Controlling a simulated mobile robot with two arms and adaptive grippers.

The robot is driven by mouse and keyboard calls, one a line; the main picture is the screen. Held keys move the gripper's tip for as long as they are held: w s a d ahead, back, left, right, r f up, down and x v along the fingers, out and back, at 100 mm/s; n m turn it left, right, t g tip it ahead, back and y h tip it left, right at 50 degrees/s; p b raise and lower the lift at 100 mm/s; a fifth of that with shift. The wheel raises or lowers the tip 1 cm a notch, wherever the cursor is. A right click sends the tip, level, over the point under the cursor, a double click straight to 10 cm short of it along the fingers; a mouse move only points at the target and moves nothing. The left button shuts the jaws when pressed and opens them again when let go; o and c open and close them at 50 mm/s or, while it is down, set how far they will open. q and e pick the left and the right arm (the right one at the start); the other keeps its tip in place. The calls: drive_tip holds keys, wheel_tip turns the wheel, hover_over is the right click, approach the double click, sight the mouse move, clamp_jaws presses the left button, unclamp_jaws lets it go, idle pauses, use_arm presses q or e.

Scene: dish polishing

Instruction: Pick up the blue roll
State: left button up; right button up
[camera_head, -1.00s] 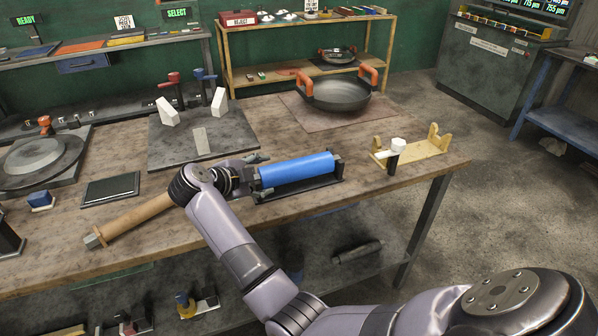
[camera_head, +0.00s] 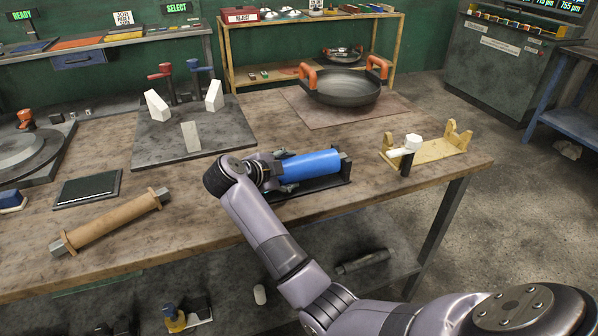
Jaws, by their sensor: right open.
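The blue roll (camera_head: 311,166) lies on a black cradle (camera_head: 318,187) near the front edge of the wooden workbench. My right gripper (camera_head: 279,170) is at the left end of the roll, with its fingers open around or beside that end; I cannot tell whether they touch it. The wrist hides the left end of the roll and part of the cradle. My left gripper is not in view.
A tan roll (camera_head: 110,221) lies left of my right arm. A wooden stand (camera_head: 440,151) with a white piece is to the right. A dark pan (camera_head: 343,86) with orange handles sits behind on a brown mat (camera_head: 318,120). White blocks (camera_head: 190,136) stand on a grey plate.

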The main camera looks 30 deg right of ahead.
drive_tip(key=shift+s+a+r, duration=0.25)
drive_tip(key=shift+s+a, duration=0.05)
drive_tip(key=shift+c, duration=0.8)
clamp_jaws()
